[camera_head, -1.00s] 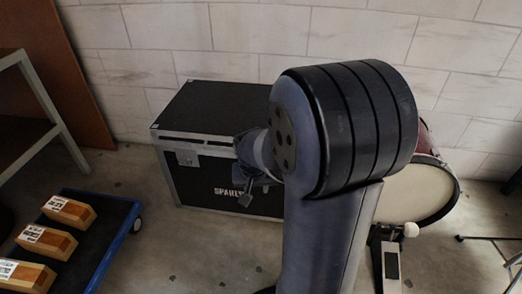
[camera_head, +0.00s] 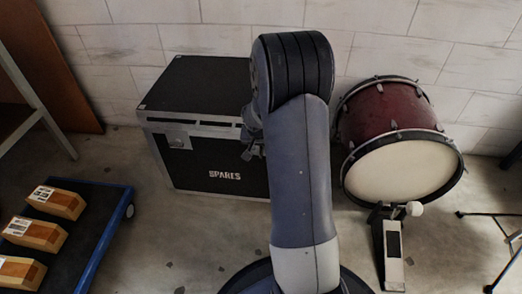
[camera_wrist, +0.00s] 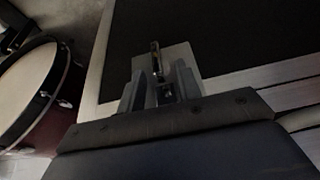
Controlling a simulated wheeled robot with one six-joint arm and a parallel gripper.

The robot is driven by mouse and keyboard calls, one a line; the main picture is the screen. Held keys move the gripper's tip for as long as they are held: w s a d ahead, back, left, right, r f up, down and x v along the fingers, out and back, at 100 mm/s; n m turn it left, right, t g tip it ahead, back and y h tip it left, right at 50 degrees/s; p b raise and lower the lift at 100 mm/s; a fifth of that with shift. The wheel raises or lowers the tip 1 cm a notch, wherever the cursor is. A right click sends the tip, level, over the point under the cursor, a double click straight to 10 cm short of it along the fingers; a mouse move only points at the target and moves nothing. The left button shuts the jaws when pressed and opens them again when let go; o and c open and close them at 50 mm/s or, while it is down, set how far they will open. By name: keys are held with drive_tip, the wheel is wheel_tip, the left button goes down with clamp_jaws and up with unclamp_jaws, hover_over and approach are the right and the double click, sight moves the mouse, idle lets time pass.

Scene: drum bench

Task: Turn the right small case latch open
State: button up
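The black case (camera_head: 216,155) with metal edges and "SPARES" lettering stands against the wall. Its left latch (camera_head: 178,138) shows on the front; its right front is hidden behind my arm in the head view. In the wrist view the right latch (camera_wrist: 156,57) is a thin upright piece on a pale metal plate (camera_wrist: 178,58), just beyond my fingertips. My gripper (camera_wrist: 159,84) has its two fingers apart, one on either side of the latch's line. Whether a finger touches the latch cannot be told. In the head view my gripper (camera_head: 254,143) is mostly hidden behind my arm.
A red bass drum (camera_head: 385,115) with a pedal (camera_head: 392,250) stands right of the case. A blue-edged trolley (camera_head: 95,220) with wooden blocks (camera_head: 37,234) is at the left. A stand's legs show at the far right. Floor before the case is clear.

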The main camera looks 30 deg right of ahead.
drive_tip(key=shift+w+d+f, duration=0.15)
drive_tip(key=shift+w+f, duration=0.05)
drive_tip(key=shift+f, duration=0.35)
clamp_jaws()
